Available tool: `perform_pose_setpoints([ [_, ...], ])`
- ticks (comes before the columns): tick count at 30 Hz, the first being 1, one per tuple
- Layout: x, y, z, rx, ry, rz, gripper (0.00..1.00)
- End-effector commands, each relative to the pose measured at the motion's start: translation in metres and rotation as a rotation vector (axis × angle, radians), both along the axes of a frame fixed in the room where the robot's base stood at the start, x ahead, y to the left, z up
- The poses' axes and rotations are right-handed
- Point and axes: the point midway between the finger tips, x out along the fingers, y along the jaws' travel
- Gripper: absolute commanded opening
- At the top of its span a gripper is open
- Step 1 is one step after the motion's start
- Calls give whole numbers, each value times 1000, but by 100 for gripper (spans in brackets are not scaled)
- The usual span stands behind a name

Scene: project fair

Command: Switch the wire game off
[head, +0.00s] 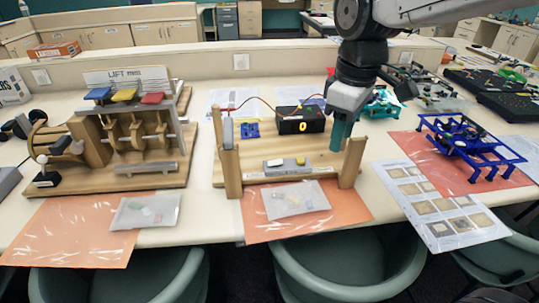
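The wire game stands on a wooden base (322,172) in the middle of the table, with wooden posts at its sides. A black counter box (300,121) at its back shows a lit yellow 0. A small light panel (287,163) near the base's front edge carries a white part and a yellow part; I cannot tell which is the switch or its position. My gripper (341,137) points down with teal fingers, right of the counter box and behind the right front post. It appears above or beside the base; contact and finger gap cannot be told.
A wooden lift machine (120,135) with coloured platforms stands at left. A blue frame model (470,150) sits on an orange sheet at right. A bagged kit (295,200) lies before the wire game. Green chairs (345,270) line the front edge.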

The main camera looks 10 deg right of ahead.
Motion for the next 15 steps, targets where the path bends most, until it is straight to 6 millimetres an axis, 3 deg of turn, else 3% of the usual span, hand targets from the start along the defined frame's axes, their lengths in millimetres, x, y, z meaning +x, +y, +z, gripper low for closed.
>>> perform_pose_setpoints([
  [1, 23, 18, -8, -7, 16, 111, 40],
  [6, 83, 71, -34, -21, 35, 449, 40],
  [9, 104, 95, -50, -25, 41, 590, 40],
  [15, 122, 115, -65, -28, 47, 715, 40],
])
